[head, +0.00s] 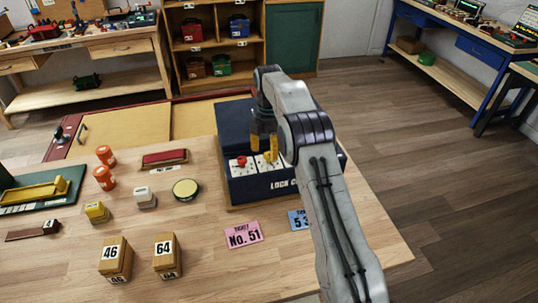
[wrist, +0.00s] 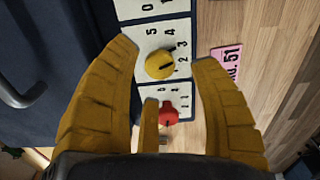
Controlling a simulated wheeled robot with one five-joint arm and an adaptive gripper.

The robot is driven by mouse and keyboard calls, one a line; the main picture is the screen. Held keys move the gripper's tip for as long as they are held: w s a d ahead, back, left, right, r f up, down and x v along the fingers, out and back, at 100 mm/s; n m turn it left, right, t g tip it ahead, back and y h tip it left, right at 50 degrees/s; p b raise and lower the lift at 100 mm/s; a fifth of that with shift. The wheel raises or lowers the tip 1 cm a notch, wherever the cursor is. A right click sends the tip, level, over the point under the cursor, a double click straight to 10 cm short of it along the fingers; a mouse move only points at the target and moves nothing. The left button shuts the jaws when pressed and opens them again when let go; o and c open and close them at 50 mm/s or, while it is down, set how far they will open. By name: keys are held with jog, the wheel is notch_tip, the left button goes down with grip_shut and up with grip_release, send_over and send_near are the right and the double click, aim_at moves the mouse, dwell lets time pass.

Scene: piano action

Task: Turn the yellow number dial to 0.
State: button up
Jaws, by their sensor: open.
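The yellow number dial (wrist: 159,66) is a round knob on a white plate with black digits around it. A dark mark on it points to the right of the wrist view, roughly toward the low digits; the exact digit is unclear. In the head view the yellow dial (head: 268,157) is partly hidden below my gripper (head: 264,141). My gripper (wrist: 165,55) is open and empty, with its yellow fingertips on either side of the dial in the wrist view. I cannot tell whether they touch it.
A red dial (wrist: 168,113) sits on the neighbouring white plate, close to my fingers. The dark blue lock case (head: 227,126) stands behind the plates. A pink ticket (head: 243,235) and a blue ticket (head: 298,219) lie in front. Wooden blocks (head: 115,262) stand left.

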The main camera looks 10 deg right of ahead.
jog(key=shift+f, duration=1.35)
jog(key=shift+o, duration=0.3)
grip_shut()
